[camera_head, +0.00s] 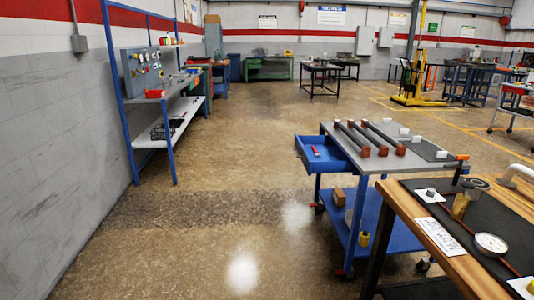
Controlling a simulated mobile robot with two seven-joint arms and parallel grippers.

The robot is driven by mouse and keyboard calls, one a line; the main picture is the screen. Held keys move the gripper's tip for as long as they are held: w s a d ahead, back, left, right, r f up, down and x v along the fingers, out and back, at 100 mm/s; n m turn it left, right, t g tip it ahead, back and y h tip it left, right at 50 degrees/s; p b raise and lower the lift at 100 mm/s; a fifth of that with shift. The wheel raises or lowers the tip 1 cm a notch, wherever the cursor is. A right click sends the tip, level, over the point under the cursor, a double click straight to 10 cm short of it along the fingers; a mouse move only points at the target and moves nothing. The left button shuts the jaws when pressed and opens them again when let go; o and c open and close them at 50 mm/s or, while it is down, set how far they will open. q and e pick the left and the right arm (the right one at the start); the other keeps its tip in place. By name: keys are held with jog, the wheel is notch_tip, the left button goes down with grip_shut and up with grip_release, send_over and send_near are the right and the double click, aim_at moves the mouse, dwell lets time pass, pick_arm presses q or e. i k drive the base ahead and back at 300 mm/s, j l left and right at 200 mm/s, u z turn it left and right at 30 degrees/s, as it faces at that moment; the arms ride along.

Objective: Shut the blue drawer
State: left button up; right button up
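The blue drawer (322,165) sticks out, open, from the left side of a wheeled cart (397,163) with a grey top and blue frame. A small red object (316,151) lies inside the drawer. Neither of my grippers is in view.
Several dark bars with reddish-brown ends (366,152) lie on the cart top. A wooden workbench (462,262) with a dial gauge (491,244) stands close at the lower right, near the cart. A blue-framed shelf unit (166,137) stands along the left wall. The floor left of the drawer is clear.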

aim_at(333, 159)
jog(key=i+j+z, duration=0.2)
jog(key=i, duration=0.3)
jog(key=i+j+z, duration=0.1)
jog(key=i+z, duration=0.15)
jog(key=i, duration=0.25)
jog(key=i+j+z, duration=0.15)
jog(key=i, duration=0.5)
jog(key=i+j+z, duration=0.15)
jog(key=i+j, duration=0.15)
jog(key=i, duration=0.3)
jog(key=i+j+z, duration=0.2)
jog(key=i+j, duration=0.15)
jog(key=i, duration=0.25)
jog(key=i+j+z, duration=0.15)
jog(key=i+j, duration=0.25)
jog(key=i, duration=0.15)
